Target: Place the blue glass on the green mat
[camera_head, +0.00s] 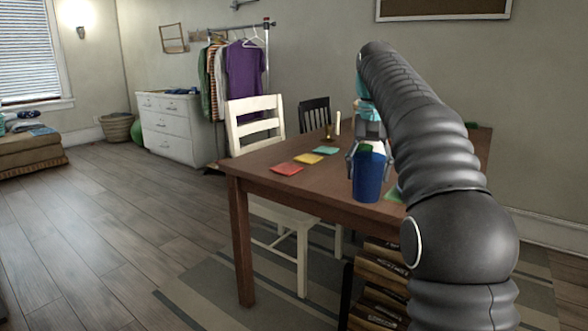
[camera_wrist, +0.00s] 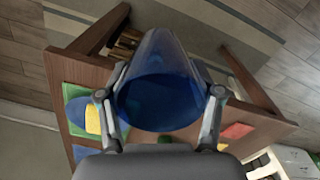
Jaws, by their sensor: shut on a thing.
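My gripper (camera_head: 368,158) is shut on the blue glass (camera_head: 370,180), with a finger on each side of it. The glass is held upright at the table's near side, apparently above the top. In the wrist view the glass (camera_wrist: 158,95) fills the space between the fingers of my gripper (camera_wrist: 159,94). A row of flat mats lies on the table: a red mat (camera_head: 286,169), a yellow mat (camera_head: 308,158) and a green mat (camera_head: 325,150). Another green patch (camera_head: 393,194) shows just right of the glass, mostly hidden by the glass and my arm.
The brown table (camera_head: 255,165) has a white chair (camera_head: 258,125) at its left and a dark chair (camera_head: 314,114) behind. A small yellowish vessel (camera_head: 328,132) stands near the back edge. In the wrist view, blue and yellow things (camera_wrist: 85,115) lie left of the glass.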

